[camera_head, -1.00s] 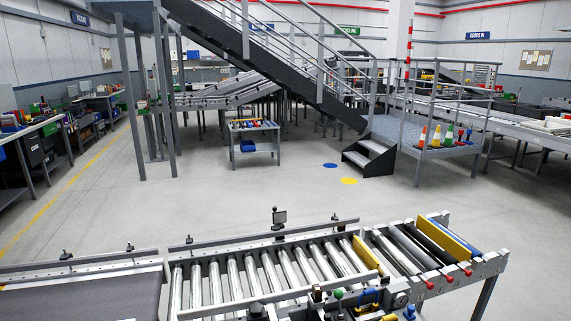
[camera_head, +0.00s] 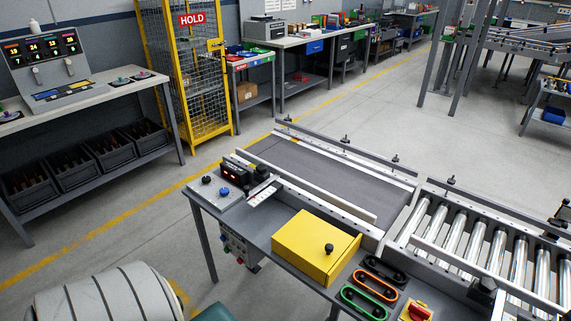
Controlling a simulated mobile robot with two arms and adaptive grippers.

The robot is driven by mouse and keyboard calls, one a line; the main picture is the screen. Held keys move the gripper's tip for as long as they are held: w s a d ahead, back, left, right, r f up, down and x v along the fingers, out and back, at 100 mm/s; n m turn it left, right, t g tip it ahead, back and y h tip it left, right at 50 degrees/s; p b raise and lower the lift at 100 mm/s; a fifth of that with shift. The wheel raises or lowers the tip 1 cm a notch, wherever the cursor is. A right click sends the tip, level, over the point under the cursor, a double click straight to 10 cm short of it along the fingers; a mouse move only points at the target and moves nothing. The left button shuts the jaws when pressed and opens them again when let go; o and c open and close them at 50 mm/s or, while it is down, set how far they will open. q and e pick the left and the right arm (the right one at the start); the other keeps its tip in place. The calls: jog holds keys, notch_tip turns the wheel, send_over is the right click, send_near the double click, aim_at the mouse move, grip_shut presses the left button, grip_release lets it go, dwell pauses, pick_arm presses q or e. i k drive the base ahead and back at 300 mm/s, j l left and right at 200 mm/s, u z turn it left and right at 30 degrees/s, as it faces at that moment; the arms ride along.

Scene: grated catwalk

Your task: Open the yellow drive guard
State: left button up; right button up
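The yellow drive guard (camera_head: 312,246) is a box-shaped cover on the near side table beside the belt conveyor, in the lower middle of the head view. Its top lies flat, with a black round knob (camera_head: 329,248) near its right corner. It looks shut; no gap into its inside shows. Neither of my grippers is in view, and nothing is seen touching the guard.
The belt conveyor (camera_head: 330,172) runs behind the guard, with rollers (camera_head: 470,235) to its right. Black, orange (camera_head: 375,286) and green handles and a red-yellow switch (camera_head: 415,311) lie right of it. A control box (camera_head: 238,174) stands to the left.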

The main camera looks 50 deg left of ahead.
aim_at(309, 244)
jog(key=k+l+u, duration=0.1)
jog(key=u, duration=1.1)
